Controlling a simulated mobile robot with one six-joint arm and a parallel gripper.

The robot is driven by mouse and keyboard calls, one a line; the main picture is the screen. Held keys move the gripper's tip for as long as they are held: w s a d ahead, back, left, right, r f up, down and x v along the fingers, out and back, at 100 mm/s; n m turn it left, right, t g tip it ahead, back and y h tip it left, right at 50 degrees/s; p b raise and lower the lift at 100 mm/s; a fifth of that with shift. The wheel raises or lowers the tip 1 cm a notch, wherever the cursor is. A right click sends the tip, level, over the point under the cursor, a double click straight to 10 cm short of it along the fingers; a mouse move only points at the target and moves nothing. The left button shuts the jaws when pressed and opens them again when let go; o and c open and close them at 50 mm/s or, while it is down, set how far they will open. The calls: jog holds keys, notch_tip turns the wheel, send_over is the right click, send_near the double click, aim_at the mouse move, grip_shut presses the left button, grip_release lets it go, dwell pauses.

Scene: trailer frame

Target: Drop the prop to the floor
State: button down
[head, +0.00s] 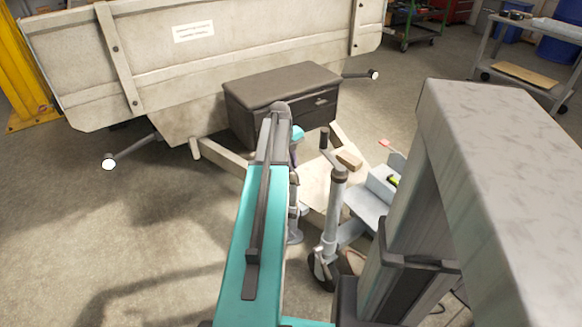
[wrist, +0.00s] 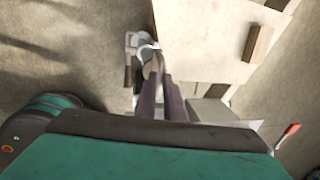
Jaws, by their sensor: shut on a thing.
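The prop (head: 294,228) is a light grey upright tube with a foot, partly hidden behind my arm in the head view. I cannot tell if its foot touches the floor. In the wrist view its pale grey top part (wrist: 143,41) shows at the tips of my gripper (wrist: 152,66). The two dark fingers are close together and shut on it. In the head view my teal arm hides most of the gripper.
A jockey wheel post (head: 333,205) stands just right of the prop. A dark box (head: 285,90) sits on the drawbar behind, before the trailer body (head: 200,70). A wooden block (head: 349,160) lies on the drawbar plate. The concrete floor (head: 130,220) at left is clear.

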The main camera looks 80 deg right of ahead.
jog(key=c, duration=1.8)
grip_release()
jog(key=shift+c, duration=0.2)
jog(key=shift+r, duration=0.15)
notch_tip(320, 180, up, 13)
jog(key=w+a+p, duration=0.1)
jog(key=w, duration=0.1)
jog(key=shift+a+r+p, duration=0.15)
jog(key=shift+a+p, duration=0.25)
